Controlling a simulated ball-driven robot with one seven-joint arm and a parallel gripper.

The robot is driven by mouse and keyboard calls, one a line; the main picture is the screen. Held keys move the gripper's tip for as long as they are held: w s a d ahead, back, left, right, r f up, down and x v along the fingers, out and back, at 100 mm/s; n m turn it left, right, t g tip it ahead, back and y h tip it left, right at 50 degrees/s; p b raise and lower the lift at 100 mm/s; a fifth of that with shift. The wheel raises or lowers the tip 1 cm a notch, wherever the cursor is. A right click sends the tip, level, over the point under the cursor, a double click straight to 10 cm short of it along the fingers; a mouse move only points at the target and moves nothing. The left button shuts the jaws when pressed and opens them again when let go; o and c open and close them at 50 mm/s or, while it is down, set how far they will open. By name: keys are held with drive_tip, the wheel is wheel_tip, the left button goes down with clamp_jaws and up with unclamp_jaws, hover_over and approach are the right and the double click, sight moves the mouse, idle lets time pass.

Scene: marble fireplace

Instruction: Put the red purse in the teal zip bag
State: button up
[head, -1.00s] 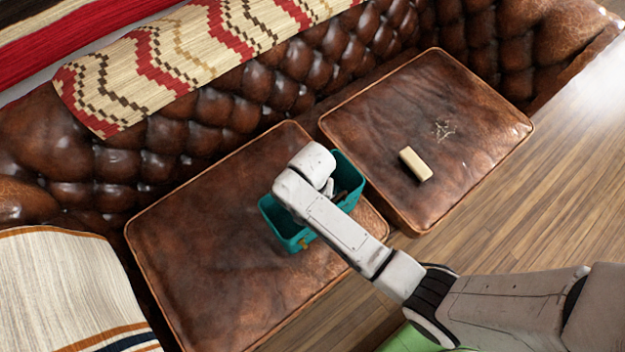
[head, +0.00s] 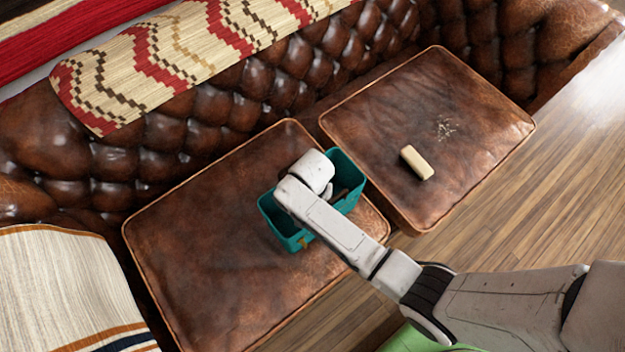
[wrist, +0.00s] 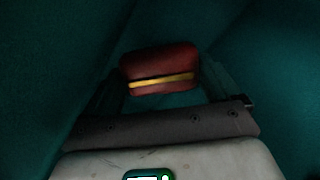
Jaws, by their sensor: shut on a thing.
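The teal zip bag (head: 291,240) stands open at the top on the left seat cushion of the sofa. My gripper reaches down into it, and my arm covers the middle of the bag in the head view. In the wrist view my gripper (wrist: 162,88) is shut on the red purse (wrist: 158,62), a small rounded red thing with a yellow band across it. Dark teal walls surround the purse and the fingers there, so both are inside the bag. The purse is hidden in the head view. Whether it touches the bag's bottom I cannot tell.
A small cream block (head: 416,162) lies on the right seat cushion (head: 375,110). The left cushion (head: 185,240) has bare room left of the bag. A patterned blanket (head: 160,60) hangs over the sofa back, and a striped cloth (head: 65,290) lies at lower left.

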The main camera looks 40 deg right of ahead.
drive_tip(key=o, duration=0.8)
wheel_tip(320, 180, up, 13)
drive_tip(key=p, duration=0.2)
drive_tip(key=shift+r+p, duration=0.1)
drive_tip(key=shift+p, duration=0.3)
wheel_tip(320, 180, up, 10)
drive_tip(key=p, duration=1.1)
drive_tip(key=shift+p, duration=0.3)
